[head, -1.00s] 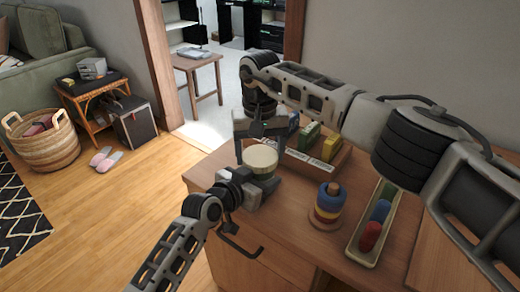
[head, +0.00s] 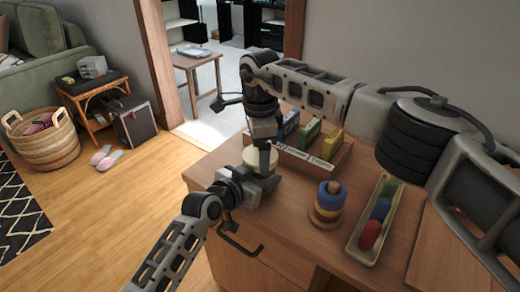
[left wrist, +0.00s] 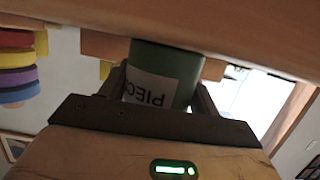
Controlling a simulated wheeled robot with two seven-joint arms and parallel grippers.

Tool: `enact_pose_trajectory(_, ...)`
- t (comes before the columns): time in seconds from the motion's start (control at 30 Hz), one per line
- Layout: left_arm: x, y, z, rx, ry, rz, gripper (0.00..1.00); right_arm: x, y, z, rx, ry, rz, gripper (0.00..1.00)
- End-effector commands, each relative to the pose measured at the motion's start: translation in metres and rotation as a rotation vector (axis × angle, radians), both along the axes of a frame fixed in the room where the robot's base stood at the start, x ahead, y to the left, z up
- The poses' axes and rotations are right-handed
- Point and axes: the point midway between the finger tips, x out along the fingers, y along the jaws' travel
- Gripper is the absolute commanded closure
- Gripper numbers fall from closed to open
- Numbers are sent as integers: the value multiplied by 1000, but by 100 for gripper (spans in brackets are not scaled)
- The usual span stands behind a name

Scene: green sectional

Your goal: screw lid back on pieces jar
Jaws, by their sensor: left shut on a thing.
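The pieces jar (left wrist: 168,68) is green with a white label reading "PIEC…", and it appears upside down in the left wrist view. My left gripper (left wrist: 160,92) is shut on it, one finger on each side. In the head view my left gripper (head: 258,186) holds the jar above the near left corner of the cabinet top. The cream lid (head: 260,160) shows at the top of the jar. My right gripper (head: 264,143) points down right over the lid; its fingers are mostly hidden, and I cannot tell whether they grip it.
A ring stacker (head: 328,205) and a long tray (head: 357,253) with colored pieces stand to the right on the cabinet top (head: 290,228). The floor to the left is clear near the cabinet.

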Motion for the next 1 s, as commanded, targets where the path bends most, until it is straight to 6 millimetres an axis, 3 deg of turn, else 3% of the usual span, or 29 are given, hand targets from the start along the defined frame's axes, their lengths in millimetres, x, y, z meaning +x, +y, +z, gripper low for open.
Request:
enact_pose_trajectory(0.17,0,0,0,1,1,1,100,0,0,0,0,0,-155,54)
enact_pose_trajectory(0.43,0,1,-1,1,1,1,100,0,0,0,0,0,-165,54)
enact_pose_trajectory(0.47,0,1,-1,1,1,1,100,0,0,0,0,0,-164,24)
enact_pose_trajectory(0.53,0,1,-1,1,1,1,100,0,0,0,0,0,-164,5)
enact_pose_trajectory(0.83,0,0,0,1,1,1,100,0,0,1,0,-1,-163,5)
enact_pose_trajectory(1.0,0,1,0,1,1,1,100,1,0,15,1,-3,-163,5)
